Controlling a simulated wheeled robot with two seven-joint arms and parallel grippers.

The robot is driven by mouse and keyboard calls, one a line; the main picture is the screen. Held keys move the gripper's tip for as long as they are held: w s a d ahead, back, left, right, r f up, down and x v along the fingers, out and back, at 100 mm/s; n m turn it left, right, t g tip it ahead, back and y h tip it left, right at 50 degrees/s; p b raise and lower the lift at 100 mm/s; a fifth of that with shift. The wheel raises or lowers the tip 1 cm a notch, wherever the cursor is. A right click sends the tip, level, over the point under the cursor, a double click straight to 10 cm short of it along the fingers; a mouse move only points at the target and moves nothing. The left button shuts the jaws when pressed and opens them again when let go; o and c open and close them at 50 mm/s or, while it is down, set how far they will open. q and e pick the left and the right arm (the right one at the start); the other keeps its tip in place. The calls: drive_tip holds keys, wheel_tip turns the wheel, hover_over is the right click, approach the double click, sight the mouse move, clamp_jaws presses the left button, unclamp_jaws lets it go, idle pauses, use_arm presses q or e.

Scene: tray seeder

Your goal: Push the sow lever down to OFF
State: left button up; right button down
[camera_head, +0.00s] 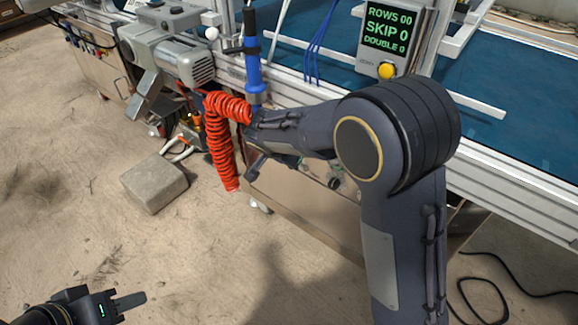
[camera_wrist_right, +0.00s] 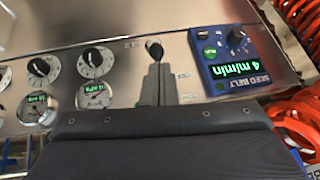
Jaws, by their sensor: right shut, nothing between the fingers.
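The sow lever, with a black knob (camera_wrist_right: 154,49), shows in the right wrist view on a steel control panel (camera_wrist_right: 205,40). Its lower part is hidden behind my right gripper (camera_wrist_right: 157,68). The gripper's grey fingers are together and empty, with their tips right at the knob; I cannot tell whether they touch it. In the head view my right arm hides the lever and most of the panel front. My left gripper (camera_head: 130,301) is low at the left, over bare floor, away from the machine. I cannot tell its opening. The small labels beside the lever are unreadable.
A blue seed belt box (camera_wrist_right: 236,62) sits right of the lever, with gauges (camera_wrist_right: 95,95) and black knobs (camera_wrist_right: 40,67) to its left. A red coiled hose (camera_head: 220,140) hangs near my right forearm. A concrete block (camera_head: 155,183) lies on the open floor.

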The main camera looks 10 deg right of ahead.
use_arm(q)
drive_tip(key=shift+r+p, duration=0.45)
use_arm(e)
drive_tip(key=shift+r, duration=0.85)
use_arm(q)
drive_tip(key=shift+a+r, duration=0.1)
use_arm(e)
drive_tip(key=shift+r, duration=0.1)
